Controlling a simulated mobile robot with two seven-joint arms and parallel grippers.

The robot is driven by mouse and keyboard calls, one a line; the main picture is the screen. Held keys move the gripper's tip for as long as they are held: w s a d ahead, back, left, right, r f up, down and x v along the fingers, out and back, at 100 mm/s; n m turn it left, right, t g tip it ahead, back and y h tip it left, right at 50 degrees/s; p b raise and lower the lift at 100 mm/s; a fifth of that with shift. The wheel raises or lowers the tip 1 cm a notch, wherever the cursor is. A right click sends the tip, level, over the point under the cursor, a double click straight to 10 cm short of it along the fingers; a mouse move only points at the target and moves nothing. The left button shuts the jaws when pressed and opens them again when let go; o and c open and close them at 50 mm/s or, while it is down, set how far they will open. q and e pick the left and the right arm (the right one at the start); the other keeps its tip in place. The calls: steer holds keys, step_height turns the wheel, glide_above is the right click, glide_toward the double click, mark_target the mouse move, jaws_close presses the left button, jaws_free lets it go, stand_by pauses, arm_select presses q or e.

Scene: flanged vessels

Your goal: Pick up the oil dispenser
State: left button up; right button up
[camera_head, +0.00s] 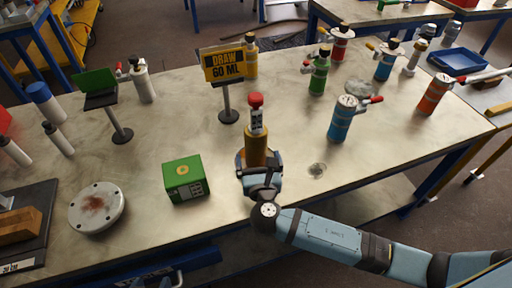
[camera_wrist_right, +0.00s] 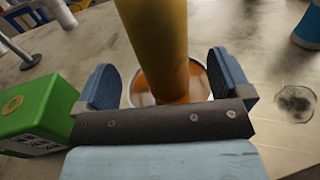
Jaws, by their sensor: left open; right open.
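The oil dispenser (camera_head: 257,150) looks like an upright amber cylinder with a dark, marked neck and a red knob on top. It stands near the front edge of the table, in the middle of the head view. My right gripper (camera_head: 258,176) is low at its near side, with its fingers on either side of the body. In the right wrist view the amber body (camera_wrist_right: 160,45) rises between the two open blue fingers, with a visible gap on each side. Its lower end meets a round, orange-tinted base (camera_wrist_right: 140,88). My left gripper is not in view.
A green box (camera_head: 185,178) stands left of the gripper, and a flanged disc (camera_head: 97,207) lies farther left. A "DRAW 60 ML" sign (camera_head: 224,64) stands behind the dispenser. A blue bottle (camera_head: 341,121) is to the right. The table between them is clear.

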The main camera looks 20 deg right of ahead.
mark_target(257, 154)
steer(key=w, duration=0.3)
steer(key=w+d, duration=0.1)
steer(key=shift+w+f, duration=0.15)
steer(key=shift+f, duration=0.1)
steer(key=shift+w, duration=0.55)
steer(key=c, duration=1.2)
steer(key=shift+r, duration=0.1)
steer(key=shift+c, duration=0.2)
